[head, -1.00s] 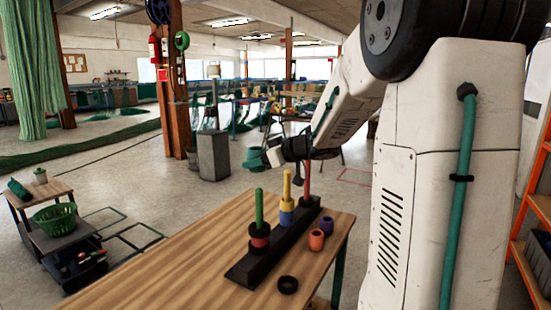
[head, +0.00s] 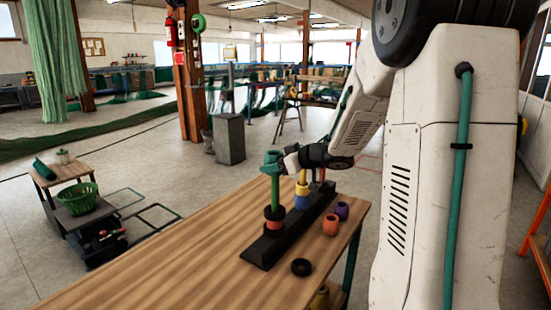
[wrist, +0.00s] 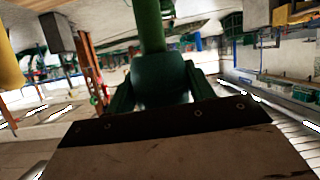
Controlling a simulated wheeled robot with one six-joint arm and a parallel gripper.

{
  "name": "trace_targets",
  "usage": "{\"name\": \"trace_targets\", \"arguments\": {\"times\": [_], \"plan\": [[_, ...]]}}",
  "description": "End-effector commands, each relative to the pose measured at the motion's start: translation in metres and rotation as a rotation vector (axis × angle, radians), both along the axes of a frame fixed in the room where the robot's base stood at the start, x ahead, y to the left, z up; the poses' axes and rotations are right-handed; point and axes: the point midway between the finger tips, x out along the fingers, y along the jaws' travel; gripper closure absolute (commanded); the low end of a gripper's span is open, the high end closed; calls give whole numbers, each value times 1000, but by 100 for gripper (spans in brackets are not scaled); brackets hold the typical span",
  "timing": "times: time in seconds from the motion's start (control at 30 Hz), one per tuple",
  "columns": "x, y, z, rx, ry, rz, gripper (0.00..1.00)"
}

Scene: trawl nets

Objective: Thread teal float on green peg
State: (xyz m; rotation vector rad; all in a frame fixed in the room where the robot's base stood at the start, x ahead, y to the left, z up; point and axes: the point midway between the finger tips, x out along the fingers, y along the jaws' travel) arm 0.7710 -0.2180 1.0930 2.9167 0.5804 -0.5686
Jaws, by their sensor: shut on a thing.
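The green peg (head: 275,190) stands upright at the near end of a dark rack (head: 262,251), with a black ring (head: 274,212) and a red ring (head: 274,225) around its base. My gripper (head: 279,160) is shut on the teal float (head: 271,157) at the peg's top. The peg's tip is hidden at the float, so I cannot tell how far the float is around it. In the wrist view, which is upside down, the float (wrist: 160,82) is between the fingers and the green peg (wrist: 150,25) meets it directly.
The yellow peg (head: 302,178) carries a blue float (head: 302,197); a red peg (head: 321,175) stands beyond. An orange float (head: 331,225), a purple float (head: 342,210) and a black ring (head: 301,267) lie right of the rack. The wooden table (head: 190,255) is clear at left.

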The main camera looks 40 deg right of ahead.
Motion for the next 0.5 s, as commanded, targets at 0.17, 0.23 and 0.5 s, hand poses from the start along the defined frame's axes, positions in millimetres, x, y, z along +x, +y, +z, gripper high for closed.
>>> {"name": "trace_targets", "arguments": {"times": [0.17, 0.23, 0.5], "plan": [[0, 0, -13, 0, 1, 0, 69], [0, 0, -18, 1, 0, 0, 69], [0, 0, -33, 1, 0, 0, 69]]}}
